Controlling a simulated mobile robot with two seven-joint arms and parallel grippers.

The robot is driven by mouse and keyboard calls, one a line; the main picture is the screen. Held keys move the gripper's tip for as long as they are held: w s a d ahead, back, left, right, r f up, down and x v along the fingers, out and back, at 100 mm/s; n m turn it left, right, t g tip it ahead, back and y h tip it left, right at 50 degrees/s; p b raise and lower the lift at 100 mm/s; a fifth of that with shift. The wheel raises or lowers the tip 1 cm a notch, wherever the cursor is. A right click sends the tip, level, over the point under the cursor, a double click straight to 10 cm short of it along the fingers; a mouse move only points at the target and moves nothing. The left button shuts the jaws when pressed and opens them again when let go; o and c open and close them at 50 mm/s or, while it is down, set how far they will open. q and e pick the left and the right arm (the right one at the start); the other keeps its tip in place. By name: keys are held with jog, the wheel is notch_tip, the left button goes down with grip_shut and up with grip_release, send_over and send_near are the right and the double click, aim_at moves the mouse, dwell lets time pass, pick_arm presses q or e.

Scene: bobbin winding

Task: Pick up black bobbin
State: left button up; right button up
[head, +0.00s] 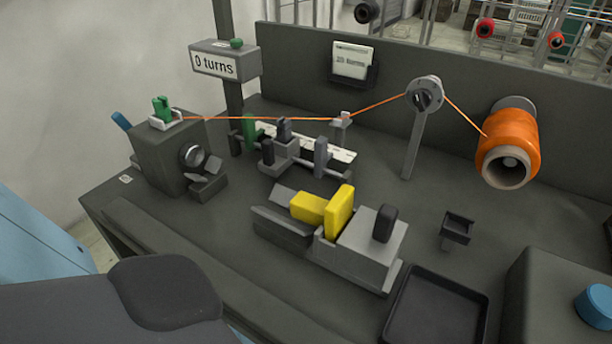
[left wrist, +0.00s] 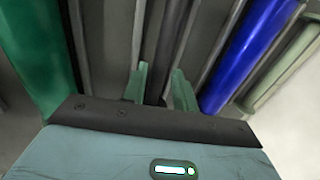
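A black round spool (head: 367,12), which looks like the black bobbin, sits in the background at the top of the head view, beyond the bench's back panel. I see nothing clearly held. No black bobbin can be made out in that view. My right gripper is in neither view.
The dark bench holds a winder (head: 165,150), a yellow block (head: 338,210), an orange thread spool (head: 510,145) and an empty black tray (head: 437,305). Red spools (head: 486,28) hang on a rack behind. In the wrist view, a green cylinder (left wrist: 38,60) and a blue cylinder (left wrist: 245,55) flank the fingers.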

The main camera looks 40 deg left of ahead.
pick_arm(q)
jog(key=x, duration=0.2)
jog(key=shift+a+f+b, duration=0.1)
jog(key=shift+f+b, duration=0.3)
jog(key=shift+r, duration=0.1)
grip_shut()
